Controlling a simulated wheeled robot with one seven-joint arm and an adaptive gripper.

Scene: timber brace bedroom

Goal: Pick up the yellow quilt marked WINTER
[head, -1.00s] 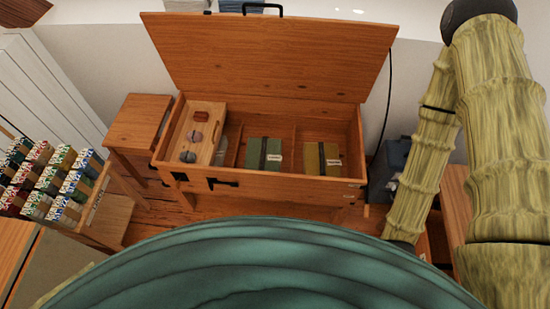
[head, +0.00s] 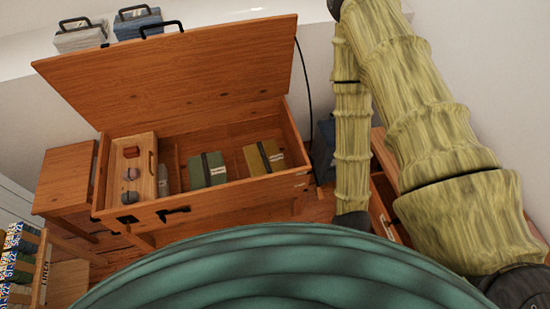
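In the head view, a yellow-olive folded quilt (head: 262,159) with a dark strap and a small white label lies in the right part of an open wooden chest (head: 235,189). The label is too small to read. A green folded quilt (head: 208,171) with a dark strap lies to its left in the same chest. My arm rises at the right side of the view, to the right of the chest. My gripper is not in the picture.
The chest's raised lid (head: 180,75) leans back. A small side table (head: 68,177) stands left. Dark blue cases (head: 325,150) stand right of the chest, close to my arm. A rack (head: 38,265) stands lower left.

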